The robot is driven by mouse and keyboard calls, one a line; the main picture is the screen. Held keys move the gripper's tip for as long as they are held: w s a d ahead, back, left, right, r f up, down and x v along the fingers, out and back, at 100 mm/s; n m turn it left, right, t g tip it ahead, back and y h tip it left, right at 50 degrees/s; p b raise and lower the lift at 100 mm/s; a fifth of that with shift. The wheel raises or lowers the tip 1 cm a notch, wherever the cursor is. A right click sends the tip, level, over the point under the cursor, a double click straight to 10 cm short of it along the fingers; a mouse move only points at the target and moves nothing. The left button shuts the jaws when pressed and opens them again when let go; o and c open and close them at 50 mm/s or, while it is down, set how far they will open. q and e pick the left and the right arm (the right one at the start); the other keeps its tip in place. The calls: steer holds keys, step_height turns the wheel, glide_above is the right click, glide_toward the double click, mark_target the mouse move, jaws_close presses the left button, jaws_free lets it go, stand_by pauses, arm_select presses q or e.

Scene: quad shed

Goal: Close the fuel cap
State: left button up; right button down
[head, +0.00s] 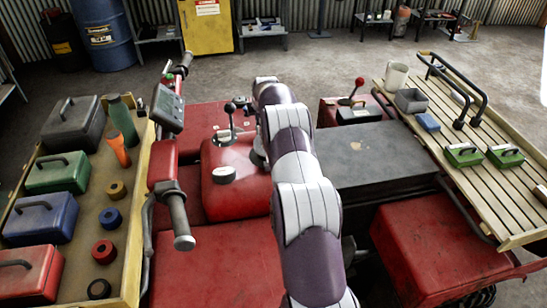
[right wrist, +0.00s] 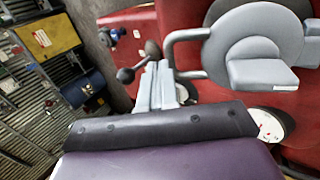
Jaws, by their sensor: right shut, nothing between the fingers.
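The fuel cap (right wrist: 258,45) is a round grey disc with a blocky grey tab, large at the upper right of the right wrist view. A grey loop-shaped bar (right wrist: 186,40) stands at its left side. I cannot tell how far the cap is open. My right gripper (right wrist: 160,75) shows pale fingers, shut and empty, left of the bar and apart from the disc. In the head view my right arm runs up the middle and hides the gripper and much of the cap. The red tank (head: 240,190) is beneath. My left gripper is not in view.
A dial (right wrist: 272,125) lies below the cap; levers with dark knobs (right wrist: 125,75) stand beyond my fingers. The handlebar (head: 178,205) is left of the tank. A tray of toolboxes (head: 130,245) is at left, a slatted rack (head: 480,190) at right.

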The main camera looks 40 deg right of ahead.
steer(key=shift+b+x, duration=0.8)
steer(key=shift+x, duration=1.05)
steer(key=shift+f, duration=0.2)
steer(key=shift+s+r, duration=0.1)
